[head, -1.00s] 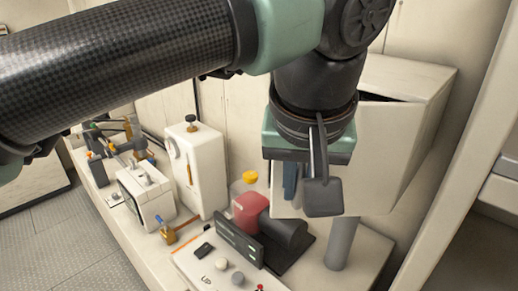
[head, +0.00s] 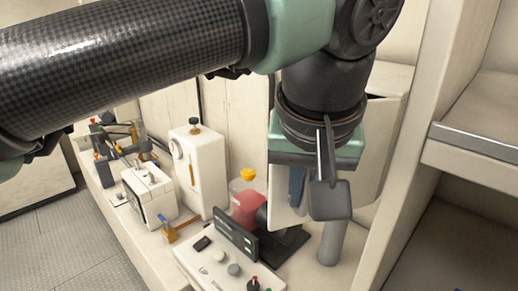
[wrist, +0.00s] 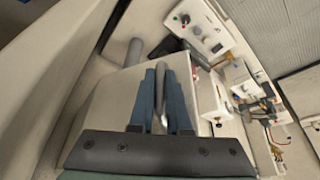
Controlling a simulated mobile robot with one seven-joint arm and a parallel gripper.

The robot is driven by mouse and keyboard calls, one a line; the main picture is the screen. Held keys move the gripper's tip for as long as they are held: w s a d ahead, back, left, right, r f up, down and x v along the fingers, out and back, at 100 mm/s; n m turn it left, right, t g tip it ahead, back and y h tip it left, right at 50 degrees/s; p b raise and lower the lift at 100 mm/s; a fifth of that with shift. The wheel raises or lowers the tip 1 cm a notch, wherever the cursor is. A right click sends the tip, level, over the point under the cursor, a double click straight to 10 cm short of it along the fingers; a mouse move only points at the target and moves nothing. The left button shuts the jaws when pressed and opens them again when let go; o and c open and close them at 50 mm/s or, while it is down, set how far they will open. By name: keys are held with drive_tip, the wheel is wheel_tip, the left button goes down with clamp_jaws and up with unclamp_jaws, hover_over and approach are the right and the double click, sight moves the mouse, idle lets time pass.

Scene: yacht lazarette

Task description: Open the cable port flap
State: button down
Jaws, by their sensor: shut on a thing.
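The cream flap (head: 284,212) is a flat panel on the box (head: 388,125) at the right, largely hidden behind my gripper and wrist in the head view. A dark gap shows at the top of the box. In the wrist view the flap (wrist: 98,108) lies just beyond the fingers, with a slim grey handle (wrist: 158,118) between them. My gripper (head: 297,198) has blue fingers, which also show in the wrist view (wrist: 160,72), and is shut on that handle. The flap's hinge is hidden.
A grey post (head: 334,243) stands below the box. A control panel (head: 222,262) with knobs, a red bottle with a yellow cap (head: 246,202) and a white tank (head: 196,170) stand at the left. A shelf (head: 478,150) edges the right side.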

drive_tip(key=shift+d, duration=0.1)
drive_tip(key=c, duration=0.9)
unclamp_jaws()
drive_tip(key=shift+d, duration=0.1)
drive_tip(key=shift+r, duration=0.3)
drive_tip(key=p+v, duration=0.8)
drive_tip(key=v, duration=0.4)
drive_tip(key=shift+s+r, duration=0.15)
drive_tip(key=shift+s, duration=0.05)
